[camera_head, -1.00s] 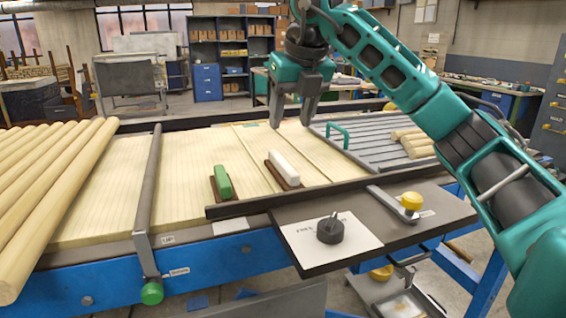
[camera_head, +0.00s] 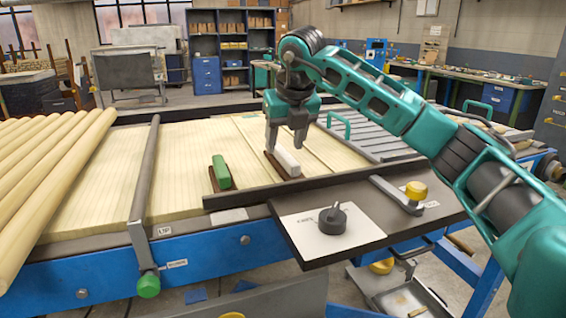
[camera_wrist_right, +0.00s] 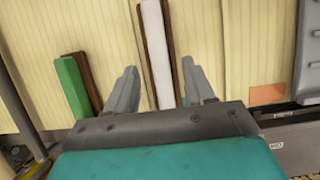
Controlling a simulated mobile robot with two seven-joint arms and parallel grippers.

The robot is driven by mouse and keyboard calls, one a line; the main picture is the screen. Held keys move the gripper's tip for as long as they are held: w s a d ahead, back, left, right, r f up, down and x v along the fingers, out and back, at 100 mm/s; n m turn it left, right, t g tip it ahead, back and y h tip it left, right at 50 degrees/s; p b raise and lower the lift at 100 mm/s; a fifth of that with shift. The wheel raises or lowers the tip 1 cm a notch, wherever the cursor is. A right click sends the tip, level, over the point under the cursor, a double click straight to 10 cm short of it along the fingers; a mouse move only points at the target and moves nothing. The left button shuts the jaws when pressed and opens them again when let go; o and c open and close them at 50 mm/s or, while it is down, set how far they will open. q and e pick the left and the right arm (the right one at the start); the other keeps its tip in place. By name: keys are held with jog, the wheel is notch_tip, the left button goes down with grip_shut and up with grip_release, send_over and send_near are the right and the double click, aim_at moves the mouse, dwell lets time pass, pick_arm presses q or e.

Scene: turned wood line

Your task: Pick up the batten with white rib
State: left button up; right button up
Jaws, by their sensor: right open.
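The batten with white rib (camera_head: 287,161) lies on the pale wood boards in the head view, a white bar on a dark brown base. It also shows in the right wrist view (camera_wrist_right: 156,50), between the finger lines and reaching out past the fingertips. My right gripper (camera_head: 286,147) is open and empty, its fingers pointing down at the batten, one on each side of it in the wrist view (camera_wrist_right: 159,72). I cannot tell whether they touch it. A batten with green rib (camera_head: 221,172) lies to the left, apart. My left gripper is not in view.
A dark rail (camera_head: 310,185) runs along the boards' front edge. A grey metal bar (camera_head: 147,180) crosses the boards at left, beside several round wood poles (camera_head: 50,170). A black knob (camera_head: 332,219) and yellow knob (camera_head: 416,190) stand in front. A green handle (camera_head: 340,124) is behind right.

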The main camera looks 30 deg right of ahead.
jog(key=shift+x, duration=1.1)
grip_shut()
